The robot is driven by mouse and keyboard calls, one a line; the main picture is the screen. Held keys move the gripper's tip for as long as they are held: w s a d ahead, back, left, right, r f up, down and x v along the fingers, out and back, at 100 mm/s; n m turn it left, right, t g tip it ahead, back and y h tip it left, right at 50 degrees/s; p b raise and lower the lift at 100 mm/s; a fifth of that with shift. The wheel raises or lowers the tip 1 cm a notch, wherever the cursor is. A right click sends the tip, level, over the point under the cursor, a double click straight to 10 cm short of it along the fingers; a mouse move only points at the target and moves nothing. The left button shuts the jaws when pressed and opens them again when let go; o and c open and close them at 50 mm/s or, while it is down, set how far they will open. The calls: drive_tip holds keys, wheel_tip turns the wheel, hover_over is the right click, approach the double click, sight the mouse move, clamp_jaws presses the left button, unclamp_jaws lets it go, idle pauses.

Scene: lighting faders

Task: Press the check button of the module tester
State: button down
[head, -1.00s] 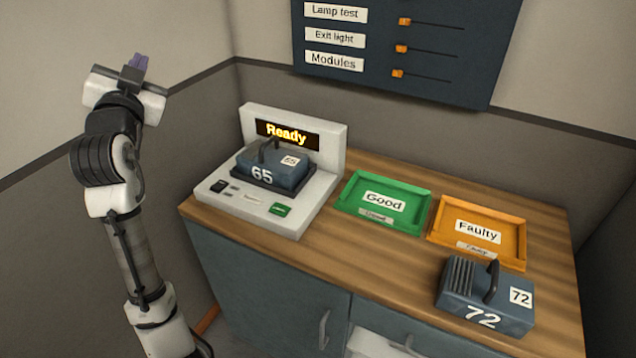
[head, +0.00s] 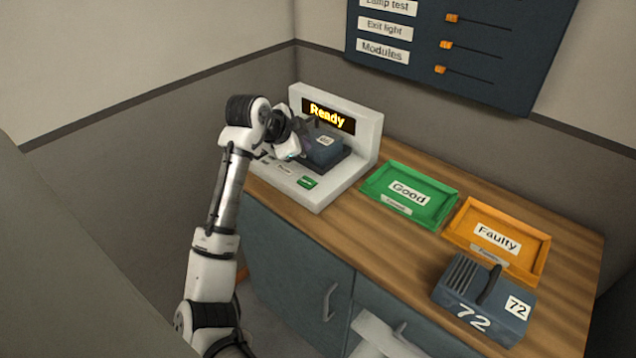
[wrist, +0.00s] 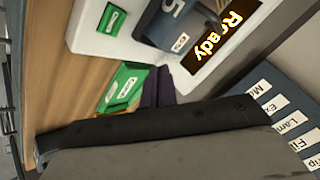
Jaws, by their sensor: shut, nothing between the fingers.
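The module tester (head: 365,150) is a white console at the back left of the counter; its display (head: 328,115) reads "Ready". A blue-grey module, 65 (head: 324,150), sits in its cradle, partly hidden by my arm. A green button (head: 307,182), apparently the check button, is at the right of the tester's front face; it also shows in the wrist view (wrist: 111,18). My gripper (head: 303,152) is in front of the module, above the tester's left front part. Its dark purple fingers (wrist: 158,88) are shut and empty, apart from the green button in the wrist view.
A green "Good" tray (head: 442,218) and an orange "Faulty" tray (head: 540,265) lie empty to the right. Module 72 (head: 475,302) stands at the counter's front right. A wall panel (head: 480,75) with sliders hangs behind.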

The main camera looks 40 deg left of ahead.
sight(304, 183)
drive_tip(key=shift+a+f, duration=0.1)
drive_tip(key=shift+f+b, duration=2.8)
drive_tip(key=shift+f, duration=1.45)
drive_tip(key=shift+f+b, duration=0.35)
drive_tip(key=shift+f, duration=0.1)
drive_tip(key=shift+f, duration=0.35)
drive_tip(key=shift+r, duration=0.75)
drive_tip(key=shift+r+p, duration=0.1)
drive_tip(key=shift+p, duration=0.2)
